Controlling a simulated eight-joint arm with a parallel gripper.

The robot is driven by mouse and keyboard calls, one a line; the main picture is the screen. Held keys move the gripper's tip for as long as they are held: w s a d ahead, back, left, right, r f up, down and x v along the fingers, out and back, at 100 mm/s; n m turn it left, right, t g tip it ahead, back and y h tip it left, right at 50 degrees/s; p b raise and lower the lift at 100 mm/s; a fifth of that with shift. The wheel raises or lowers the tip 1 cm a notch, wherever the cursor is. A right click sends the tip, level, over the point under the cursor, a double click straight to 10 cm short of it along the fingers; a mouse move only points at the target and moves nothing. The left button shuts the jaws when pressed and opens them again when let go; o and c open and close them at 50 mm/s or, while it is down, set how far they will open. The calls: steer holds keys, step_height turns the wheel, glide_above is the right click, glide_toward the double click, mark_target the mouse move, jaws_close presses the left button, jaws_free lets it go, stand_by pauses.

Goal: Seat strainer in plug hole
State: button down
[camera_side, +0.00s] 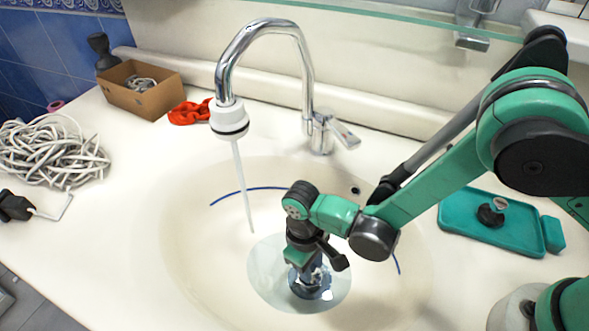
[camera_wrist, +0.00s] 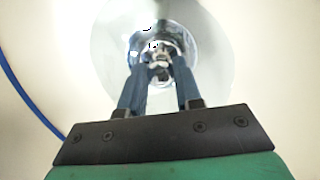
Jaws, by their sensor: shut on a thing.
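The shiny chrome strainer (camera_side: 313,290) is low in the basin, under my gripper, inside the pale round patch at the bottom. My gripper (camera_side: 309,270) points down and is shut on the strainer's upper part. In the wrist view, the two blue fingers of my gripper (camera_wrist: 160,76) close on a small metal knob in the middle of the strainer (camera_wrist: 182,42). The plug hole cannot be told apart beneath the strainer. I cannot tell whether the strainer rests in it or is just above.
A chrome tap (camera_side: 222,75) runs a thin stream into the basin (camera_side: 190,240), left of my arm. A blue line (camera_side: 245,190) curves along the basin wall. A teal tray (camera_side: 490,228) lies at right. A cardboard box (camera_side: 140,90) and coiled cable (camera_side: 50,152) lie at left.

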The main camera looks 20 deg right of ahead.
steer(key=shift+f, duration=0.65)
steer(key=c, duration=0.5)
jaws_free()
steer(key=c, duration=0.4)
steer(key=shift+r, duration=0.15)
steer(key=shift+r, duration=4.9)
